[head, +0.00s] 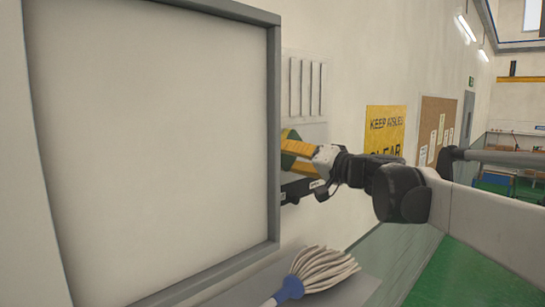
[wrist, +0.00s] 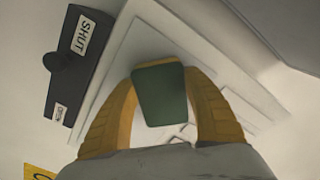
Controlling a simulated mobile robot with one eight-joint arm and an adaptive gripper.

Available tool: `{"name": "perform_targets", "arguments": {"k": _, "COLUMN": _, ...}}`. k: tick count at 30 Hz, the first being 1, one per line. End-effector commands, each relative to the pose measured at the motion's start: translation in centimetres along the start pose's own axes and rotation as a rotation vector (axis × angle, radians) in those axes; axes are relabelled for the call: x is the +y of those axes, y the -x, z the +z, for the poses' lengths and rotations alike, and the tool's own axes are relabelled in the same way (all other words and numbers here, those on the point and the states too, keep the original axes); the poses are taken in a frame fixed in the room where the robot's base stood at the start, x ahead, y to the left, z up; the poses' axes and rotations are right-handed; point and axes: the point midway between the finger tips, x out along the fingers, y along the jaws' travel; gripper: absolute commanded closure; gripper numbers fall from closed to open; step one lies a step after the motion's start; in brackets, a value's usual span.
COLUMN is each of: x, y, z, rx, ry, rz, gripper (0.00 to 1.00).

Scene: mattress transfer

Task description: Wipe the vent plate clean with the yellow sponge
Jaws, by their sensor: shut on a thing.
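The vent plate (head: 312,85) is a pale plate with upright slots on the wall, partly hidden by the grey-framed panel in the head view. It also shows in the wrist view (wrist: 150,42), behind the sponge. My gripper (head: 293,150) has yellow-orange fingers and is at the lower part of the plate. It is shut on the sponge (wrist: 160,95), which shows a dark green face between the fingertips in the wrist view. The sponge's far side is hidden, so I cannot tell whether it touches the plate.
A black box labelled SHUT (wrist: 75,60) with a knob is beside the plate. A large grey-framed panel (head: 272,130) stands close on the left. A mop head (head: 325,270) lies on a grey surface below. A yellow sign (head: 385,125) hangs on the wall to the right.

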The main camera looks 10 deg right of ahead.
Motion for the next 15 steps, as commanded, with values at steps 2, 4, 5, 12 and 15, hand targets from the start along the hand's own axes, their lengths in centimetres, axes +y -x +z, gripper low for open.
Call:
{"name": "perform_targets", "arguments": {"k": 2, "x": 0.0, "y": 0.7, "z": 0.0, "rx": 0.001, "ry": 0.0, "rz": 0.001, "gripper": 0.68}}
{"name": "perform_targets", "arguments": {"k": 4, "x": 0.0, "y": 1.5, "z": -0.1, "rx": 0.001, "ry": 0.0, "rz": 0.001, "gripper": 0.68}}
{"name": "perform_targets", "arguments": {"k": 5, "x": 0.0, "y": 1.8, "z": -0.1, "rx": 0.002, "ry": 0.0, "rz": 0.002, "gripper": 0.68}}
{"name": "perform_targets", "arguments": {"k": 12, "x": 0.0, "y": 4.5, "z": -0.1, "rx": 0.001, "ry": 0.0, "rz": 0.001, "gripper": 0.68}}
{"name": "perform_targets", "arguments": {"k": 15, "x": 0.0, "y": 5.3, "z": -0.1, "rx": 0.002, "ry": 0.0, "rz": 0.002, "gripper": 0.68}}
